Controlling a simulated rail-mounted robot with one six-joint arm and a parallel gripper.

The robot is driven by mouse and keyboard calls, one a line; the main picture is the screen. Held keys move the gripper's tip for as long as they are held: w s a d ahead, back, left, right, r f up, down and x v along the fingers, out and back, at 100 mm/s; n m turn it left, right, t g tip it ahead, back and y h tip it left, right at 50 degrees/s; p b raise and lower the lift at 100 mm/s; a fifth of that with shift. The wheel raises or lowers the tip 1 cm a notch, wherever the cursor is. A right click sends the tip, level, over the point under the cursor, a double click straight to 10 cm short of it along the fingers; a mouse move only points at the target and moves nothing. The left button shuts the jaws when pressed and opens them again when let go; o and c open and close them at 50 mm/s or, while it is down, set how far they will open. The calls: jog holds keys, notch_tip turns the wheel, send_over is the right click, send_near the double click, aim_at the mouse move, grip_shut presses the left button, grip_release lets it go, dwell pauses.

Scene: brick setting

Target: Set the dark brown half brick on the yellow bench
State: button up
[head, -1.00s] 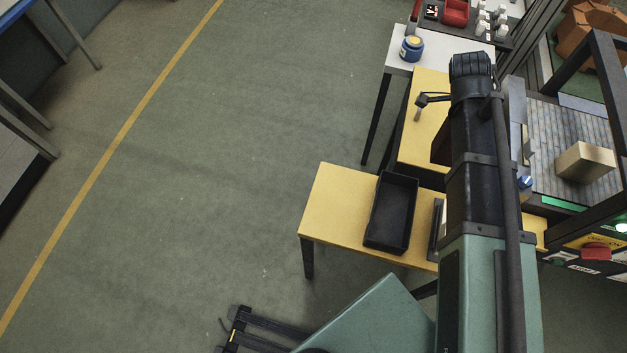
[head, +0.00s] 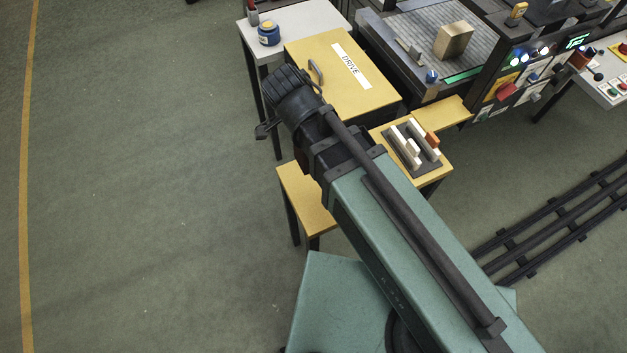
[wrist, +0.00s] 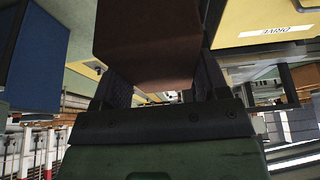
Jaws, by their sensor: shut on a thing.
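In the wrist view my gripper (wrist: 160,92) is shut on the dark brown half brick (wrist: 148,40), one finger on each side. The brick's far end runs out of the picture. The yellow bench (head: 304,203) shows left of my arm as a bare corner. More of its top (head: 440,174) shows to the right of the arm. My arm covers the stretch between. I cannot tell the brick's height above the bench.
A dark rack (head: 403,153) with pale and orange pieces stands on the bench right of my arm. A yellow cabinet marked DRIVE (head: 340,85) stands behind. A blue jar (head: 269,33) sits on a white table (head: 305,15). A tan block (head: 453,41) lies on a machine bed.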

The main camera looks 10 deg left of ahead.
aim_at(298, 153)
notch_tip(298, 153, down, 18)
jog(key=b, duration=1.6)
jog(key=o, duration=1.7)
jog(key=shift+a+r, duration=0.1)
jog(key=p+v, duration=1.2)
jog(key=shift+r, duration=0.3)
jog(key=shift+f, duration=0.1)
